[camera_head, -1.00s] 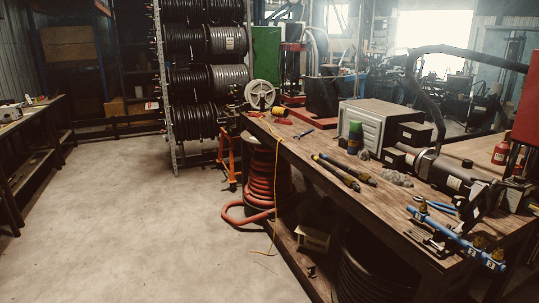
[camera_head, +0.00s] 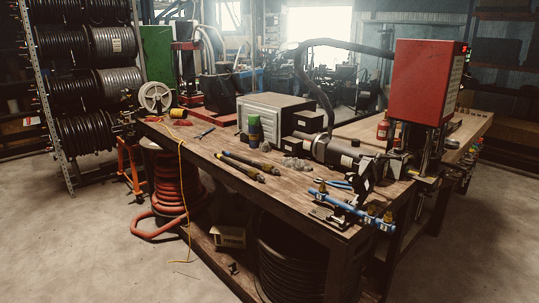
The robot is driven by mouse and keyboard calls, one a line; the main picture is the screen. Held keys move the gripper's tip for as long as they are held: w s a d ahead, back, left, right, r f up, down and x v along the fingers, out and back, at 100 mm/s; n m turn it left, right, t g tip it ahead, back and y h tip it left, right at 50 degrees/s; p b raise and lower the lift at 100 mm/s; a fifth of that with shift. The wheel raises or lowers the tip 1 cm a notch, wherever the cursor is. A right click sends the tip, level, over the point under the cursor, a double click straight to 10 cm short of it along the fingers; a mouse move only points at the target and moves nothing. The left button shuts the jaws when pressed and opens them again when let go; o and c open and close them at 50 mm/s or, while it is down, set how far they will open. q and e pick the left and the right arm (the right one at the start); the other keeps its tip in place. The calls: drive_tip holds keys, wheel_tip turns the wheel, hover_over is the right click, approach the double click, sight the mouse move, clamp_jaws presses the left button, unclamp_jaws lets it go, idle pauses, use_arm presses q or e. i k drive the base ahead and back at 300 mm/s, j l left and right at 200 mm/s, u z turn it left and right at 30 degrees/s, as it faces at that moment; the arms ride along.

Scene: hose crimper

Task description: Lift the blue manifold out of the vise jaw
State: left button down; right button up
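The blue manifold (camera_head: 350,208) is a long blue bar with brass-coloured fittings near its ends. It lies at the front right corner of the wooden workbench, and its right end reaches past the bench edge. The vise (camera_head: 330,216) is a dark metal piece under the manifold's left half. The manifold appears seated in it, but the jaw's grip is too small to make out. Neither of my grippers shows in the view.
The workbench (camera_head: 215,150) also carries a grey box (camera_head: 272,114), a green-capped can (camera_head: 254,131), two hoses (camera_head: 242,166) and blue-handled pliers (camera_head: 334,183). A dark cylindrical machine (camera_head: 335,152) and a red press (camera_head: 418,82) stand behind the manifold.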

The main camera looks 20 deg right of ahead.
sight(389, 228)
drive_tip(key=z, duration=1.75)
drive_tip(key=i+j+z, duration=0.25)
drive_tip(key=j+z, duration=0.3)
drive_tip(key=j, duration=0.15)
drive_tip(key=j+z, duration=0.25)
drive_tip(key=j, duration=0.2)
drive_tip(key=i+j, duration=0.1)
drive_tip(key=j, duration=0.65)
drive_tip(key=i+j+z, duration=0.15)
drive_tip(key=j, duration=1.3)
drive_tip(key=i+z, duration=0.05)
drive_tip(key=i, duration=0.05)
